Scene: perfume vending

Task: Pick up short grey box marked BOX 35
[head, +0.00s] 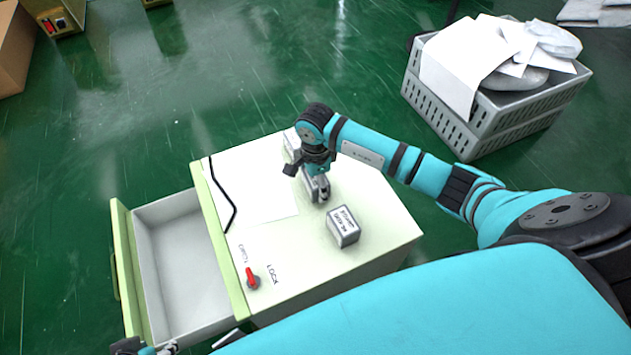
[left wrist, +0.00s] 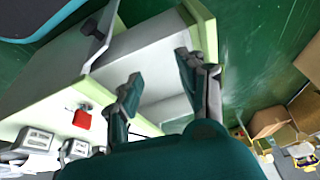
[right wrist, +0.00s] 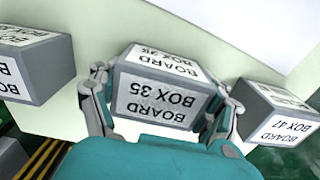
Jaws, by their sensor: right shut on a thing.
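The short grey box marked BOX 35 (right wrist: 162,95) sits between the two fingers of my right gripper (right wrist: 160,112) in the right wrist view, with white labels on its top and side. The fingers are shut on its two sides. In the head view my right gripper (head: 318,188) points down at the cabinet top, and partly hides the box (head: 309,184). I cannot tell whether the box touches the top. My left gripper (left wrist: 158,85) is open and empty near the open drawer in the left wrist view; only a bit shows at the head view's bottom left.
A similar grey box (head: 343,227) stands nearer me on the cabinet top (head: 300,265); another (head: 290,146) stands behind. The box marked BOX 47 (right wrist: 272,115) is close to my right finger. The drawer (head: 180,265) is open and empty. A red lock knob (head: 252,281) sits near the front.

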